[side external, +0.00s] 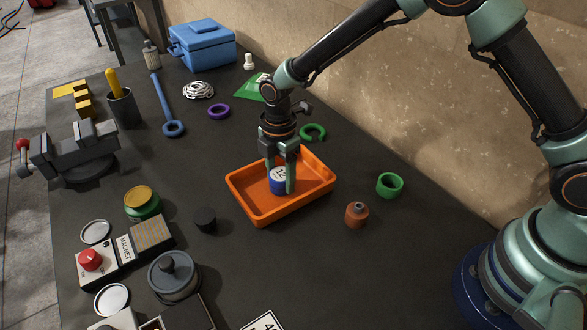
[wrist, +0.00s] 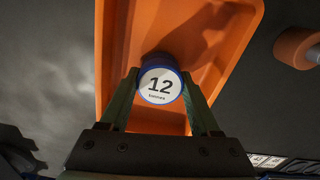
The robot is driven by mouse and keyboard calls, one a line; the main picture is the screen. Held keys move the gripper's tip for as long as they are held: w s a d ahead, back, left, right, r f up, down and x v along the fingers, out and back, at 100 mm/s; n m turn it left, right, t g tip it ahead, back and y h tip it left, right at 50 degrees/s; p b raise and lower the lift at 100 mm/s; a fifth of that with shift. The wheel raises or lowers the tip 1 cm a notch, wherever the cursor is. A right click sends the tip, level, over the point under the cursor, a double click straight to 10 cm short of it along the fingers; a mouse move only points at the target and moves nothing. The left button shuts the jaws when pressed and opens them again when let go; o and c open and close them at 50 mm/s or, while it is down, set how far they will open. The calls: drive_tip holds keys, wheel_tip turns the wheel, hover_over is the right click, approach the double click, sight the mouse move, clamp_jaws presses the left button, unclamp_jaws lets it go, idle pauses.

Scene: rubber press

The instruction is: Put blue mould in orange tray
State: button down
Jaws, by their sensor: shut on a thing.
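The blue mould (side external: 277,185) is a small blue cylinder with a white top. In the wrist view the top of the blue mould (wrist: 160,85) reads "12". My gripper (side external: 281,185) is shut on it, one finger on either side. The orange tray (side external: 257,217) is a shallow rectangular tray on the dark table. The mould is inside the outline of the tray, low within its walls. I cannot tell whether its base touches the tray floor. In the wrist view the tray (wrist: 215,85) spreads behind the mould.
An orange-brown cylinder (side external: 356,215) and a green ring (side external: 389,185) stand right of the tray. A black cylinder (side external: 205,219) stands to its left. Another green ring (side external: 313,132) and a purple ring (side external: 219,111) lie behind. A lidded grey pot (side external: 174,275) stands at the front left.

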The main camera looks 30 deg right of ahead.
sight(281, 173)
drive_tip(key=shift+c, duration=0.6)
unclamp_jaws()
drive_tip(key=shift+f, duration=0.1)
wheel_tip(281, 173, up, 12)
drive_tip(key=s+d+r+m+t, duration=0.3)
drive_tip(key=s+d+r+m, duration=0.2)
drive_tip(key=d+r+m, duration=0.45)
drive_tip(key=s+d+r+m+t, duration=0.2)
drive_tip(key=s+d+m, duration=0.6)
drive_tip(key=s+m, duration=0.2)
drive_tip(key=shift+s+d+t, duration=0.25)
drive_tip(key=shift+d+t, duration=0.05)
drive_tip(key=shift+r, duration=0.15)
